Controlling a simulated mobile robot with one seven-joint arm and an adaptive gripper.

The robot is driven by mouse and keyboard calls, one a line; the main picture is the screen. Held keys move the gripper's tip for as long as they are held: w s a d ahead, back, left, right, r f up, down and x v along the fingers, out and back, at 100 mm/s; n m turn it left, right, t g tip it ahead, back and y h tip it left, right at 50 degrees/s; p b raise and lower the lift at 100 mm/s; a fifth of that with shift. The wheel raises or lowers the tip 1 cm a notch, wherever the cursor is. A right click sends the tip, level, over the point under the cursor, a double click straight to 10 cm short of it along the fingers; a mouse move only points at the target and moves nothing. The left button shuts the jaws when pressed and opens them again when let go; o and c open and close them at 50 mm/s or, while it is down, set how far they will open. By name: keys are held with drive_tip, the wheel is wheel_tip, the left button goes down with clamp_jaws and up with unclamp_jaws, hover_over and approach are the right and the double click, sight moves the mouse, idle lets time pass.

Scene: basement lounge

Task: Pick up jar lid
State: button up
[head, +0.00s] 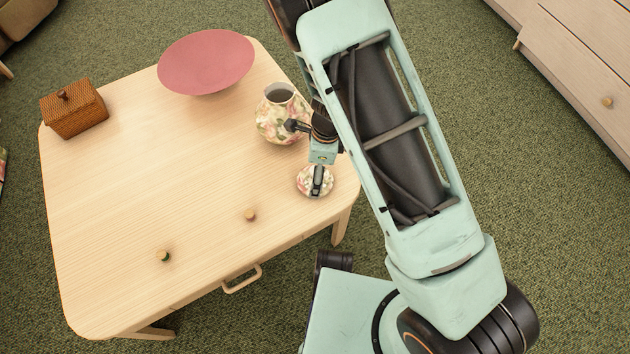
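The jar lid (304,183) is a small round piece with a pink, cream and green floral pattern, near the table's right edge. The matching floral jar (270,124) stands behind it, its dark mouth open. My gripper (317,186) is directly over the lid, pointing down, and its dark fingers cover the lid's middle. I cannot tell whether the fingers touch or grip the lid, or whether the lid rests on the table.
The light wooden table (150,190) also holds a pink bowl (206,62), a wicker basket (75,108), a cork-like stopper (250,215) and a small green-topped piece (163,256). The table's middle is clear. A wooden drawer cabinet (580,60) stands at the far right.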

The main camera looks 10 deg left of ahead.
wheel_tip(320, 180, down, 2)
drive_tip(key=shift+a, duration=0.1)
drive_tip(key=shift+r, duration=0.1)
drive_tip(key=c, duration=1.6)
drive_tip(key=shift+o, duration=0.2)
drive_tip(key=shift+r, duration=0.1)
